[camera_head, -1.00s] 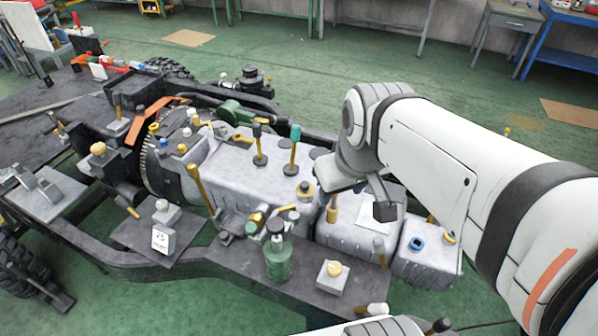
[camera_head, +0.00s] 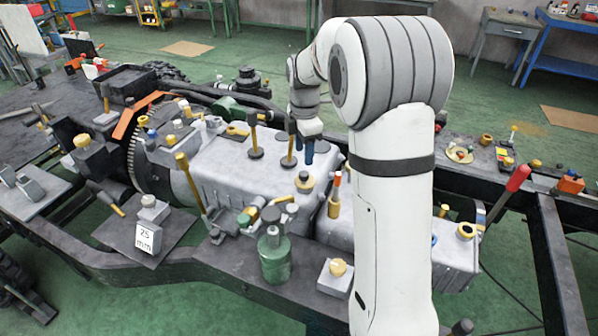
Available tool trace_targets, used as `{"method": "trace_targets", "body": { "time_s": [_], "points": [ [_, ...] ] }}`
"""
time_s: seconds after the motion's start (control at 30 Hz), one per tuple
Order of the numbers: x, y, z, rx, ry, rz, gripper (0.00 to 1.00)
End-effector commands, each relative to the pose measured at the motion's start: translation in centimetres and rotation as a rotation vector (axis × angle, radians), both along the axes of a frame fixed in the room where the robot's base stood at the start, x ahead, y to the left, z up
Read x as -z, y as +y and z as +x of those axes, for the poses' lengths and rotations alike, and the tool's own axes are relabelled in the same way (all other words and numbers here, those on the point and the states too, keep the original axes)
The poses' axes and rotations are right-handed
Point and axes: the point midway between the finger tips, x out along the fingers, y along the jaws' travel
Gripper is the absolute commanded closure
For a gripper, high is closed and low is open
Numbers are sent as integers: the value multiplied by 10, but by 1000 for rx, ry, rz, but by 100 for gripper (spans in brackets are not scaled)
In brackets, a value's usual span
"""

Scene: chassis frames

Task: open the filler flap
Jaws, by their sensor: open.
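My gripper (camera_head: 305,148) is above the far side of the grey gearbox housing (camera_head: 232,170), pointing down close to a short lever (camera_head: 289,155). Its jaws are small in view and open; I cannot tell whether they touch anything. I cannot pick out the filler flap for certain. My white forearm hides much of the housing's right end.
A lever with a dark knob (camera_head: 254,135) stands left of my gripper. A green bottle (camera_head: 274,255) and a block with a yellow knob (camera_head: 336,276) stand on the near frame rail. A red-handled lever (camera_head: 510,190) rises at the right.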

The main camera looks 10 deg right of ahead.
Motion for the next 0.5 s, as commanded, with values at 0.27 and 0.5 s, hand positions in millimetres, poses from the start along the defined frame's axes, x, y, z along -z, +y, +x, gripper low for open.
{"method": "trace_targets", "body": {
  "time_s": [0.27, 0.5],
  "points": [
    [43, -1, -1, 1, 3, 0, 52],
    [68, -1, -1, 3, 0, 0, 52]
  ]
}}
